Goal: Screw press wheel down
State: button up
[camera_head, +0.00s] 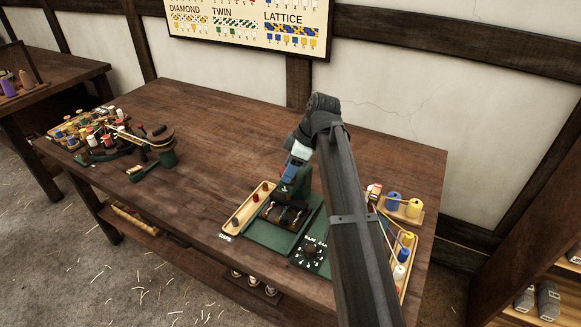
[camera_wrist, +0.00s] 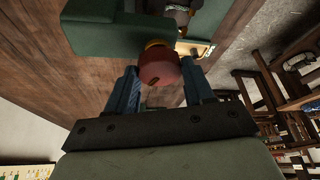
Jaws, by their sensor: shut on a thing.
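The press (camera_head: 300,184) is a dark green block on a green base plate, near the front middle of the table; its green body (camera_wrist: 115,32) also fills the top of the wrist view. Its red press wheel (camera_wrist: 158,69), with a brass-yellow collar, shows between my blue fingertips in the wrist view. My gripper (camera_wrist: 162,82) is shut on the wheel, one finger on either side of it. In the head view my gripper (camera_head: 289,178) is tilted down at the top of the press, and the wheel is hidden or too small to make out. A dark roll (camera_head: 285,213) lies at the press's front.
A wooden caps tray (camera_head: 236,224) lies left of the press. A black dial panel (camera_head: 311,254) lies to its front right. Spool racks (camera_head: 405,208) stand right of my arm. A green winding device (camera_head: 150,145) with several spools stands at far left. The table between is clear.

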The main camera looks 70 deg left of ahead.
jog(key=m+t+y, duration=0.1)
jog(key=m, duration=0.2)
jog(key=shift+s+d+m, duration=0.1)
jog(key=shift+d+m, duration=0.05)
jog(key=shift+m, duration=0.15)
jog(key=shift+m+t+y, duration=0.4)
jog(key=shift+m+y, duration=0.2)
jog(key=shift+m, duration=1.1)
jog(key=o, duration=1)
jog(key=shift+r, duration=0.15)
jog(key=v, duration=1.3)
jog(key=shift+d+r, duration=0.1)
jog(key=shift+r, duration=0.2)
